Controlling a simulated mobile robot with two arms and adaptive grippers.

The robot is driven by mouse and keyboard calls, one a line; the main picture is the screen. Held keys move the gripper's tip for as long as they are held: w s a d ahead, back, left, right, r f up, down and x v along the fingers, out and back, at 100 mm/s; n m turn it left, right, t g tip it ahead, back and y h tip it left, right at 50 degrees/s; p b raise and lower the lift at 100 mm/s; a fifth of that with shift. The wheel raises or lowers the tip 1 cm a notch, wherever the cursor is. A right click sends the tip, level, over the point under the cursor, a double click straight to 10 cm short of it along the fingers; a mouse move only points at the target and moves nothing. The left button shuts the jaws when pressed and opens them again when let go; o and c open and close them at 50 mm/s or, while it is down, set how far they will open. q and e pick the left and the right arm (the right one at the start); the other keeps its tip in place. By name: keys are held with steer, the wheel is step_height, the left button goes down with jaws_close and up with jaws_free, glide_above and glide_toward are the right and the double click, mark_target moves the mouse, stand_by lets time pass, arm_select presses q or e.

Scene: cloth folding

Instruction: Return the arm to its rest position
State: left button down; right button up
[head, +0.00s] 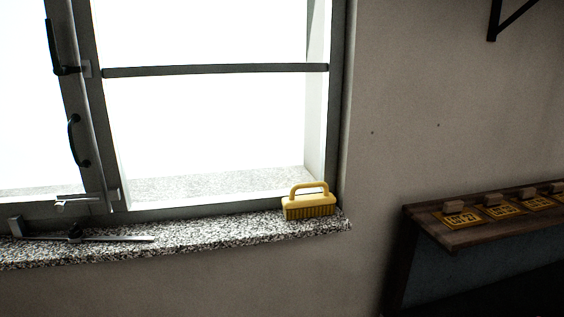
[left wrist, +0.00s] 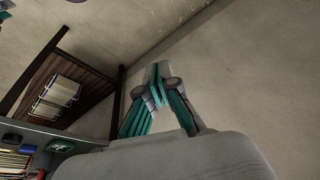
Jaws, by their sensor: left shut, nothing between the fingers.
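My left gripper (left wrist: 158,88) shows in the left wrist view, with grey and teal fingers. Its fingers are shut and nothing is held between them. A plain wall lies beyond it, and no object is seen touching the fingers. The head view shows neither gripper nor either arm. No cloth shows in either view.
In the head view, a yellow brush (head: 309,205) and a metal clamp-like tool (head: 110,239) lie on the speckled windowsill (head: 215,236). A wooden shelf (head: 453,233) with yellow number cards stands right. The left wrist view shows a wooden rack (left wrist: 92,76) and small colourful items (left wrist: 14,160).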

arm_select(q)
steer(key=s+f+g+b, duration=0.1)
steer(key=s+f+b, duration=0.1)
steer(key=f, duration=1.4)
steer(key=s+f+b, duration=0.1)
steer(key=f+b, duration=0.2)
steer(key=f, duration=1.3)
steer(key=s+a+f+g+b, duration=0.1)
steer(key=s+a+f+b, duration=0.1)
steer(key=s+f, duration=1.3)
steer(key=shift+s+a+f+b, duration=0.15)
steer(key=shift+a+f+b, duration=0.15)
steer(key=shift+a+f, duration=0.3)
